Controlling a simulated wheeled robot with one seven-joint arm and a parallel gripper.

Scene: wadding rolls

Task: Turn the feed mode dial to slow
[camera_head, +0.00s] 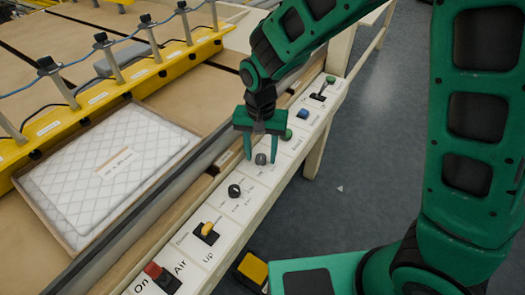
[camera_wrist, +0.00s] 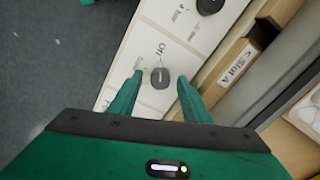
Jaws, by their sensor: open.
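Two dials sit on the white control strip (camera_head: 219,219): a grey dial (camera_head: 261,159) and a black dial (camera_head: 234,190) nearer to me. Their small labels are not readable enough to tell which is the feed mode dial. My gripper (camera_head: 262,158) is open, pointing down over the grey dial, with one finger on each side of it. In the wrist view the grey dial (camera_wrist: 160,77) lies between the two fingertips, beside printed text that looks like "Off". I see gaps beside it there. The black dial (camera_wrist: 210,4) is at the top edge of that view.
The strip also carries a red switch (camera_head: 153,270), a yellow switch (camera_head: 207,229), a green button (camera_head: 287,134), a blue button (camera_head: 303,114) and a green-tipped lever (camera_head: 330,80). A raised rail (camera_head: 130,228) runs along its left. Open floor (camera_head: 350,150) lies to the right.

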